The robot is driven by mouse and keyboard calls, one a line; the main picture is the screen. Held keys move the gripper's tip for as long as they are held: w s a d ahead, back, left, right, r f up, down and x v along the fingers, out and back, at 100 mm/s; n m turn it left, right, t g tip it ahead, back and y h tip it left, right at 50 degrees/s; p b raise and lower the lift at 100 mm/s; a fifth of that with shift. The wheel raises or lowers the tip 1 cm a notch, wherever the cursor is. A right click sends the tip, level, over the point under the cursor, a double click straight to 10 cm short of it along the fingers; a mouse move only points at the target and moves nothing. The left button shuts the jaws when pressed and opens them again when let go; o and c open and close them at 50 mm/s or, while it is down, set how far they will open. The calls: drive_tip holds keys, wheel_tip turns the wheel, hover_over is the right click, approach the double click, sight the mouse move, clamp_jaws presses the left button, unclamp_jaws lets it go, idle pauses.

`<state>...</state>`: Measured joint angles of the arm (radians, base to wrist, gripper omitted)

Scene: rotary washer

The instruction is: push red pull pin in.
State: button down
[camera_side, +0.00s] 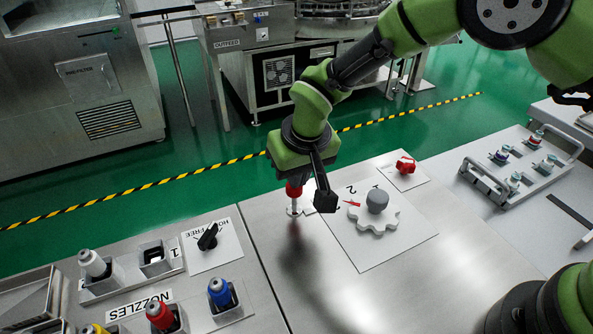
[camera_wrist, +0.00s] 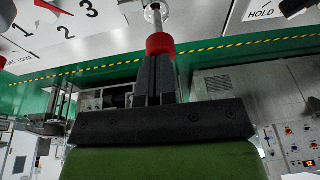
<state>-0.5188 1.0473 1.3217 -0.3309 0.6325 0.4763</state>
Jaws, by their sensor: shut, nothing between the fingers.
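The red pull pin (camera_side: 293,189) stands upright on the steel table, its red head on top of a pale metal shaft. In the wrist view the red head (camera_wrist: 159,44) is straight ahead of my fingertips, with the shaft running to a round base. My gripper (camera_side: 294,179) is shut and points down directly above the pin. In the wrist view my gripper (camera_wrist: 157,58) shows two black fingers side by side, their tips at the red head. I cannot tell whether they touch it. The fingers are mostly hidden in the side view.
A grey knob (camera_side: 377,200) on a notched white disc is right of the pin, with a red knob (camera_side: 405,165) behind it. A black knob (camera_side: 208,238) is to the left. Several nozzles, including a blue one (camera_side: 219,292), stand at front left. Bare steel lies in front of the pin.

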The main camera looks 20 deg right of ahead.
drive_tip(key=shift+f, duration=1.25)
drive_tip(key=shift+w+r, duration=0.1)
drive_tip(key=shift+r, duration=0.4)
drive_tip(key=s+d+r+m, duration=0.1)
drive_tip(key=s+d+r, duration=0.2)
drive_tip(key=r, duration=0.7)
drive_tip(key=s+d+r, duration=0.2)
drive_tip(key=d+r, duration=0.1)
drive_tip(key=r, duration=0.7)
drive_tip(key=s+d+r+m+t+y, duration=0.2)
drive_tip(key=s+d+r, duration=0.5)
drive_tip(key=s+d, duration=0.25)
drive_tip(key=s+d+f+m+t, duration=0.1)
drive_tip(key=s+d+t, duration=0.1)
drive_tip(key=s, duration=0.7)
drive_tip(key=shift+s+f, duration=0.15)
drive_tip(key=shift+s, duration=0.2)
